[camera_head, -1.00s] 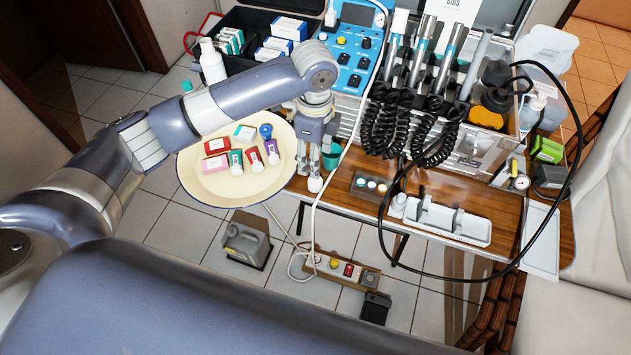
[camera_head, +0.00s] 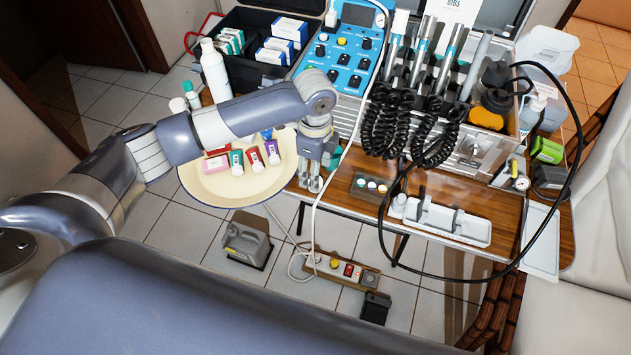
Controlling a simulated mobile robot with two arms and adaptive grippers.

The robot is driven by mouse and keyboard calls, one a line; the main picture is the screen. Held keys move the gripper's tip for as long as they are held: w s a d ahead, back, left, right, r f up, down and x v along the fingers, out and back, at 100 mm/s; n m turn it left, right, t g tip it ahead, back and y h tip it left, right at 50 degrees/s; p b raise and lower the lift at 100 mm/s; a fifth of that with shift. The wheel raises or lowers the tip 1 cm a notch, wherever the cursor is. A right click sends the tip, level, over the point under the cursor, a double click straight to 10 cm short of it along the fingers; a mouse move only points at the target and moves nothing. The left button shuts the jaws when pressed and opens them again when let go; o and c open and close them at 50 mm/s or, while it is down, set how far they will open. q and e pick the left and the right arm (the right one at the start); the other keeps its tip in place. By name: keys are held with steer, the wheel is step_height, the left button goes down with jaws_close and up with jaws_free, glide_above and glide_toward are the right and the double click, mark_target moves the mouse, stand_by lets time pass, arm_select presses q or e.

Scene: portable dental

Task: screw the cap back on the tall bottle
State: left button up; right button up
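The tall bottle (camera_head: 214,70) is likely the white one standing upright at the table's back left, behind my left arm. It has a narrow white top, and its base is hidden by the arm. I cannot make out a loose cap. My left gripper (camera_head: 310,182) points down over the table's front left edge, right of the cream round tray and well apart from the bottle. Its two fingers show side by side; whether anything small is between them is too small to tell. My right gripper is not in view.
The cream tray (camera_head: 235,190) holds small coloured boxes and bottles. A small bottle with a teal cap (camera_head: 191,95) stands left of the tall bottle. A pale cable hangs beside my gripper.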

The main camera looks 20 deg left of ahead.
arm_select(q)
steer(key=shift+f, duration=0.1)
steer(key=f, duration=0.5)
steer(key=shift+w+a+p, duration=0.1)
steer(key=shift+w+p, duration=0.2)
steer(key=c, duration=0.8)
